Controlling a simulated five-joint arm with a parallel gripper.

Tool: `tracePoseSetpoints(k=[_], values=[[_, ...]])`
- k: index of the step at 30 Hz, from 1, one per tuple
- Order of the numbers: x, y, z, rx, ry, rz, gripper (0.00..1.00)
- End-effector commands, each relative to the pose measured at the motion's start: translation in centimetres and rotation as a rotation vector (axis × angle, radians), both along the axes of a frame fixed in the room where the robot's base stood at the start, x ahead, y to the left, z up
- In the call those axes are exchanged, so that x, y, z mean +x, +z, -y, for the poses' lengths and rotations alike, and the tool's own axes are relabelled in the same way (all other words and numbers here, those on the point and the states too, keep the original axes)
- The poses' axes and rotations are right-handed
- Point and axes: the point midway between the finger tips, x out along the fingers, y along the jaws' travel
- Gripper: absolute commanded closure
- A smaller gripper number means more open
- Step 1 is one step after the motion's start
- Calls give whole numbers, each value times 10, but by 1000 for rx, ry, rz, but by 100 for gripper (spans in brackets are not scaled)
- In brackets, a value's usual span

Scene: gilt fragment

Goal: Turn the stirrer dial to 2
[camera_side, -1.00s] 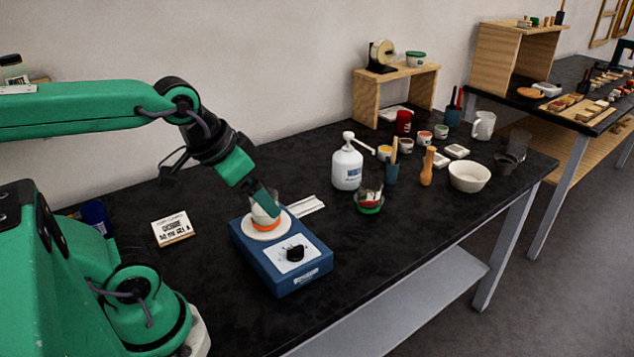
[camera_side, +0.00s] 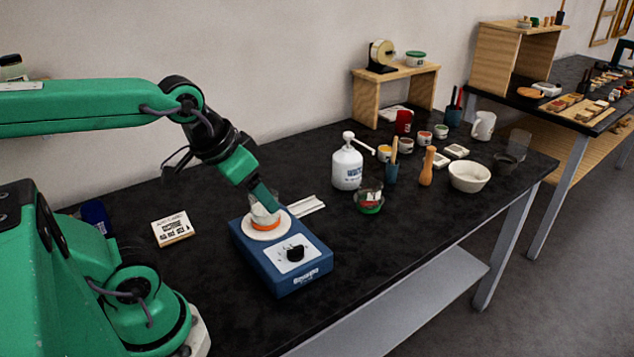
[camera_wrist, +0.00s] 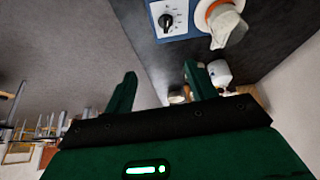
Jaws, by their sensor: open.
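The blue stirrer (camera_side: 281,256) sits on the black bench, with a black dial (camera_side: 295,254) on a white panel at its front. The dial also shows at the top of the wrist view (camera_wrist: 166,20), its scale marks too small to read. A clear beaker with orange at its base (camera_side: 265,214) stands on the stirrer's round white plate (camera_side: 253,233). My gripper (camera_side: 272,206) is above the plate, beside or in front of the beaker in the side view. In the wrist view its two fingers (camera_wrist: 160,82) are apart with nothing between them, away from the dial.
A white pump bottle (camera_side: 347,167), a small glass with a green base (camera_side: 369,198), a wooden pestle-like tool (camera_side: 427,166) and a white bowl (camera_side: 469,176) stand to the right. A small labelled box (camera_side: 173,229) lies left of the stirrer. The bench front is clear.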

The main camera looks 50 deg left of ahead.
Motion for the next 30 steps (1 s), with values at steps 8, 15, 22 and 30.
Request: tracePoseSetpoints(k=[8,15,22,30], values=[[19,-13,-4,-97,224,-99,44],[42,-34,-9,-195,531,-214,44],[62,-60,-14,-260,839,-315,44],[79,-89,-20,-295,1145,-393,44]])
